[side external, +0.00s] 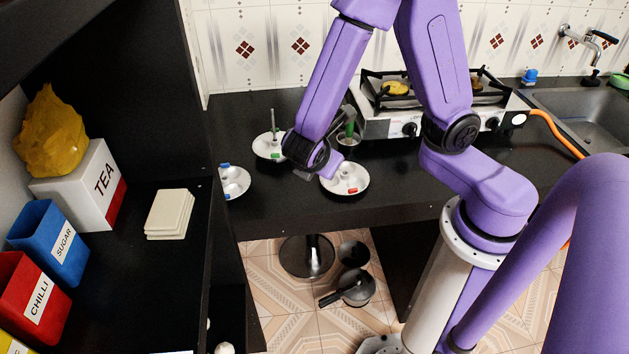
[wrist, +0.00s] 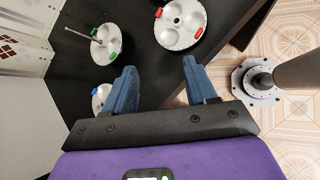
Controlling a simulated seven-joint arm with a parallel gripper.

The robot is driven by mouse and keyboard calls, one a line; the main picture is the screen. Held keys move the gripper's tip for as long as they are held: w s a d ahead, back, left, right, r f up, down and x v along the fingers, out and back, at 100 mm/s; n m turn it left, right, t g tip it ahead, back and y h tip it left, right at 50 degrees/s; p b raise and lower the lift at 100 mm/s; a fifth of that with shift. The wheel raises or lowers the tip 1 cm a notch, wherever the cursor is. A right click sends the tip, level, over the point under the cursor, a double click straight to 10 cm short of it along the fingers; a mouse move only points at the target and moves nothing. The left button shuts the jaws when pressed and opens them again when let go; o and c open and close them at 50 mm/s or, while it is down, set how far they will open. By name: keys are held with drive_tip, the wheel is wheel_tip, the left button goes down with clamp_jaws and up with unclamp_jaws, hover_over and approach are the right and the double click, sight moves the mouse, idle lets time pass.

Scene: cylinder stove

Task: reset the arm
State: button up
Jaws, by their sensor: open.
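My gripper (wrist: 160,75) is open in the wrist view, with nothing between its two blue fingers. In the side external view my gripper (side external: 308,173) hangs low over the black counter (side external: 260,202), among three round white dishes. The red-tagged dish (side external: 345,184) is to its right and also shows in the wrist view (wrist: 181,40). The green-tagged dish (side external: 266,150) is behind it to the left; a thin stick stands in it, also seen in the wrist view (wrist: 98,52). The blue-tagged dish (side external: 235,182) is to its left, partly hidden by the left finger in the wrist view.
A gas stove (side external: 378,126) and a sink (side external: 575,112) lie at the back right. A green-handled item (side external: 349,130) stands near the stove. A dark shelf at left holds a tea box (side external: 90,190), sugar box (side external: 52,245), chilli box (side external: 35,290) and white slabs (side external: 168,213).

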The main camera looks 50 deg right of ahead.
drive_tip(key=s+r+m+g+y, duration=0.1)
drive_tip(key=s+r+m+y, duration=0.1)
drive_tip(key=s, duration=0.6)
drive_tip(key=s+r+m+g+y, duration=0.2)
drive_tip(key=s+r+m+y, duration=0.1)
drive_tip(key=s+y, duration=0.3)
drive_tip(key=s+r, duration=0.1)
drive_tip(key=s, duration=0.1)
drive_tip(key=shift+s+r+m+g+y, duration=0.3)
drive_tip(key=shift+s+r+y, duration=0.1)
